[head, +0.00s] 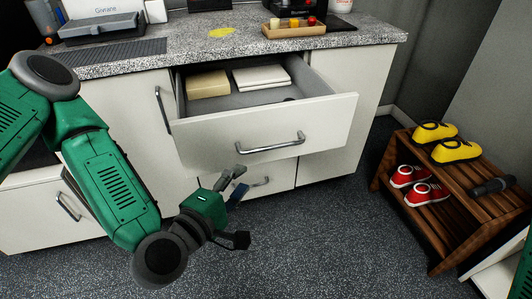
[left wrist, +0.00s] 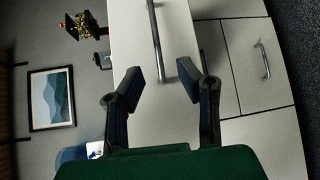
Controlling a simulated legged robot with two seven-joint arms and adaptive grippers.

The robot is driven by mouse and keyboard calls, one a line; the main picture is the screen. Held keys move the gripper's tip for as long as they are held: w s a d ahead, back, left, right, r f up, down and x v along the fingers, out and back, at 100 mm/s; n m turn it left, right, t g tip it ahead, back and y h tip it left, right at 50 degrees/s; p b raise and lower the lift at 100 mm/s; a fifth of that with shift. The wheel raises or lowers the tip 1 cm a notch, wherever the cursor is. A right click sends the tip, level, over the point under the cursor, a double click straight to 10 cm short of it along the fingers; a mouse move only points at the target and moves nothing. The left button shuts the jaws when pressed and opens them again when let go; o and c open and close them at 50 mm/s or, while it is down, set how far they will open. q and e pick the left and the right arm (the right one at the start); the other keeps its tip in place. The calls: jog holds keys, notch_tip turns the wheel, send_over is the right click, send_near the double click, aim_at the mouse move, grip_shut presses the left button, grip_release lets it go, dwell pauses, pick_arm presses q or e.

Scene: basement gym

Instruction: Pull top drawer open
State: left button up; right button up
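The top drawer (head: 270,132) of the white cabinet is pulled well out, with a tan box (head: 208,84) and a pale flat stack (head: 262,76) inside. Its metal bar handle (head: 270,144) is on the front. My left gripper (head: 238,208) is in front of the cabinet, below and left of that handle in the head view. In the left wrist view, its two fingers (left wrist: 160,85) are spread apart with nothing between them, and a bar handle (left wrist: 155,40) is beyond the tips, apart from them. My right gripper is not in view.
The speckled counter (head: 170,62) holds a grey appliance (head: 103,27), a wooden tray (head: 294,31) and a yellow cloth-like patch (head: 221,32). A wooden shoe rack (head: 455,215) with yellow and red shoes stands at right. The dark floor (head: 310,240) between is clear.

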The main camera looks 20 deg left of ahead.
pick_arm(q)
jog(key=b, duration=0.1)
send_near(271, 148)
jog(key=x, duration=0.4)
jog(key=shift+d+f, duration=0.1)
jog(key=shift+f, duration=0.2)
jog(key=x, duration=0.2)
jog(key=b+x, duration=0.1)
jog(key=x, duration=0.3)
jog(key=shift+w+a, duration=0.3)
jog(key=shift+a, duration=0.05)
jog(key=shift+d, duration=0.25)
grip_shut()
